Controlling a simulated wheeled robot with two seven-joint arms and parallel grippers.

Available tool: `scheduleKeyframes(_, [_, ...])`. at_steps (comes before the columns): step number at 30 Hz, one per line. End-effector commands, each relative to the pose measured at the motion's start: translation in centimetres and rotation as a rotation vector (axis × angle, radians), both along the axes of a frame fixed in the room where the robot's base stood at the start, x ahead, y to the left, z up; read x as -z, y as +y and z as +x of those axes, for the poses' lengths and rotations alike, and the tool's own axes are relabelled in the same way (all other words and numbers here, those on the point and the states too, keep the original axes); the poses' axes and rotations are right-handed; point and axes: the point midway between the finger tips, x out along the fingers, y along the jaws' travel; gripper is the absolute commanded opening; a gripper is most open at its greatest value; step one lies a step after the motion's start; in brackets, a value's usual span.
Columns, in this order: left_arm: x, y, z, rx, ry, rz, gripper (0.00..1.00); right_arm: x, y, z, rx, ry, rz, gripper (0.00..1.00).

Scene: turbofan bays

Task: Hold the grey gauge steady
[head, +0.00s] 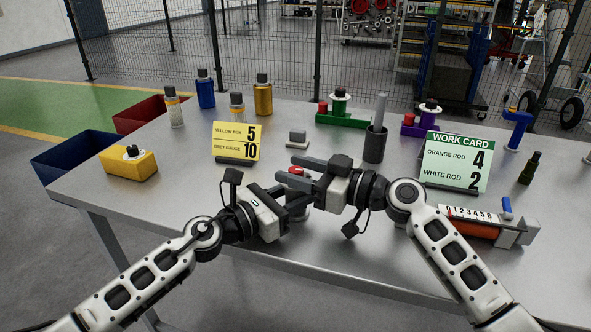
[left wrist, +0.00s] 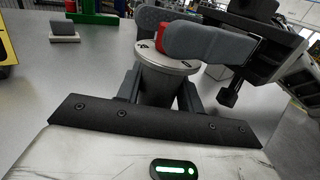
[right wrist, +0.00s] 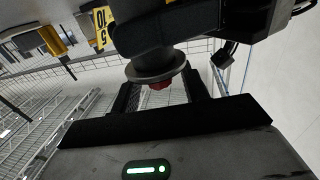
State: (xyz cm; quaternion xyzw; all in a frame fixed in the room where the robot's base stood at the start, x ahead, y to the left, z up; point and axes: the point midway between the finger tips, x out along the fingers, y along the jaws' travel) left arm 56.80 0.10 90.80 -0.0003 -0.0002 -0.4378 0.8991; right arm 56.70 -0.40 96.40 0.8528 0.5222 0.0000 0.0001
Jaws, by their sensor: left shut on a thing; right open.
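The grey gauge is mostly hidden in the head view, where its red knob (head: 296,171) shows between the grippers. In the left wrist view the round grey gauge (left wrist: 158,82) stands upright with a pale marked top. My left gripper (head: 291,199) is shut on its body from the side. My right gripper (head: 298,173) is open, with its fingers on either side of the red knob, just above the gauge top. In the right wrist view the gauge's grey rim (right wrist: 156,74) and red knob show between the fingers. I cannot tell whether the right fingers touch the knob.
A yellow box (head: 128,163) with a black knob sits at the left. A yellow card (head: 237,142), a green work card (head: 458,160) and a dark cup (head: 375,144) stand nearby. An orange counter device (head: 470,224) lies at the right. Several bottles line the back.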

Motion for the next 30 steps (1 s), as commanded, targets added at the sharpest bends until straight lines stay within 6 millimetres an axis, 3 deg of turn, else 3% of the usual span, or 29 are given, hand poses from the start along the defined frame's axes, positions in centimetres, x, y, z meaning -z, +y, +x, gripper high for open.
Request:
scheduleKeyframes(9, [0.1, 0.0, 0.0, 0.000, 0.001, 0.000, 0.05, 0.2, -4.6, -2.4, 0.001, 0.002, -0.002, 0.45])
scheduleKeyframes(14, [0.1, 0.0, 0.0, 0.000, 0.001, 0.000, 0.05, 0.1, -5.9, -3.1, -0.001, 0.003, -0.002, 0.45])
scheduleKeyframes(25, [0.1, 0.0, 0.0, 0.000, 0.001, 0.001, 0.05, 0.1, -6.2, -3.2, 0.000, 0.003, -0.002, 0.46])
scheduleKeyframes(30, [0.1, 0.0, 0.0, -0.001, 0.001, 0.001, 0.05, 0.4, -5.2, -3.3, 0.030, 0.023, -0.015, 0.46])
